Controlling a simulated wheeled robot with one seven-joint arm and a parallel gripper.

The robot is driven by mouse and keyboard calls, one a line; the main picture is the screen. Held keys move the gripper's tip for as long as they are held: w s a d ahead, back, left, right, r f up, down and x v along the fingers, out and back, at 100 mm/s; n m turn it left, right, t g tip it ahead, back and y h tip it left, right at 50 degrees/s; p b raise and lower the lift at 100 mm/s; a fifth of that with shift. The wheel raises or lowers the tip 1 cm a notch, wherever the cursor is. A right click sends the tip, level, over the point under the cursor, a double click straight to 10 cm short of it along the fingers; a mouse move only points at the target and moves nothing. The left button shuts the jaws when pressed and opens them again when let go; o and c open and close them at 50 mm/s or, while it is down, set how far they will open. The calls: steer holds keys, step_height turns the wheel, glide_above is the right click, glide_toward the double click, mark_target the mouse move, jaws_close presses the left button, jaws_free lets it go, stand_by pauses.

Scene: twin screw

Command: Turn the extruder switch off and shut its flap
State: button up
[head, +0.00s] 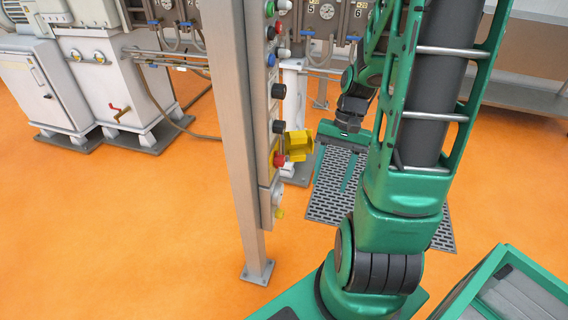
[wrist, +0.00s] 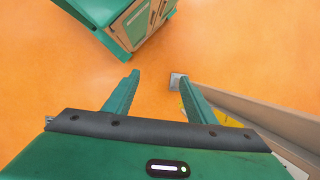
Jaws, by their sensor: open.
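A narrow control panel (head: 272,110) is mounted on a grey post. A yellow flap (head: 299,143) sticks out from its lower part, standing open, with a red knob (head: 279,160) beside its lower left. I cannot read which control is the extruder switch, or its position. My gripper (head: 333,176) is right of the flap, apart from it, its fingers pointing down. In the wrist view my gripper (wrist: 157,78) is open and empty between its two green fingers. A yellow part (wrist: 228,118) shows behind the right finger, partly hidden.
The grey post (head: 238,130) stands on a foot plate (head: 257,272). A white box with a yellow piece (head: 279,212) sits low on it. A perforated floor mat (head: 328,205) lies beyond my arm. White machines (head: 110,80) stand at left. Orange floor is clear left of the post.

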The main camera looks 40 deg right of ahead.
steer(key=w+f+m+t+y, duration=0.1)
steer(key=w+f+m+y, duration=0.2)
steer(key=f, duration=0.4)
steer(key=m+t+y, duration=0.4)
steer(key=m+t, duration=0.9)
steer(key=t, duration=0.2)
glide_toward(284, 162)
steer(key=x, duration=0.9)
steer(key=shift+w, duration=0.25)
steer(key=shift+c, duration=0.6)
steer(key=c, duration=0.9)
